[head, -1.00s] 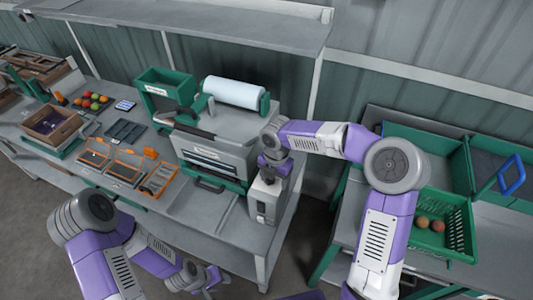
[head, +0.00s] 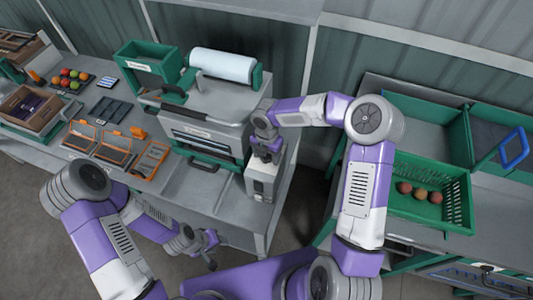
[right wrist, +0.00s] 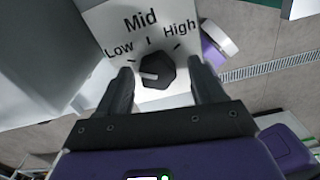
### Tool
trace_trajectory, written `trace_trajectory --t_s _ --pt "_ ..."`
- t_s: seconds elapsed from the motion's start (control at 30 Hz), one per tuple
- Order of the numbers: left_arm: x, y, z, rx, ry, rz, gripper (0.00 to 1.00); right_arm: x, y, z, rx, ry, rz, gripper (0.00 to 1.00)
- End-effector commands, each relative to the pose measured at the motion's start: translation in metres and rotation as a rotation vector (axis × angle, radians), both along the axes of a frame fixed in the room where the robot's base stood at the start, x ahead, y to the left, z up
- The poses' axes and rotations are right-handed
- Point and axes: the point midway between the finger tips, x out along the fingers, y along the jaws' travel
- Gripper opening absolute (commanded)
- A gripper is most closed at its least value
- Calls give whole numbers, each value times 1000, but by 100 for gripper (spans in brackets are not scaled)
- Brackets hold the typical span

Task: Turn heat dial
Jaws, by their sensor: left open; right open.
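The heat dial (right wrist: 157,71) is a dark faceted knob on a white panel (right wrist: 100,22) marked Low, Mid and High, in the right wrist view. Its white pointer mark faces left, around the Low side. My right gripper (right wrist: 160,68) is open, with one finger on each side of the dial; I cannot tell whether they touch it. In the head view my right gripper (head: 266,155) is over the grey control box (head: 262,184) beside the sealing machine (head: 208,139); the dial is hidden there. My left gripper (head: 208,250) is open and empty, low in front of the bench.
A white film roll (head: 222,64) sits behind the machine. Orange-framed trays (head: 102,140) and a brown crate (head: 32,108) lie to the left on the bench. A green crate (head: 430,214) with several tomatoes stands right, across a gap from the bench.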

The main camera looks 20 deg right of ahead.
Motion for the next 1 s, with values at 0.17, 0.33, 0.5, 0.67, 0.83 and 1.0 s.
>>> trace_trajectory --t_s 0.17,0.33,0.5,0.67,0.83,1.0 --pt "0 0 0 0 0 0 43 0 0 0 0 0 0 63" --pt "0 0 0 0 0 0 43 0 0 0 0 0 0 37" --pt "0 0 0 0 0 0 43 0 0 1 0 0 0 12" --pt "0 0 -1 0 0 0 43 0 0 1 0 0 -7 12" --pt "0 0 -4 0 0 0 43 0 0 1 1 -1 -51 12" --pt "0 0 -10 0 0 0 43 1 1 0 0 -2 -146 12"
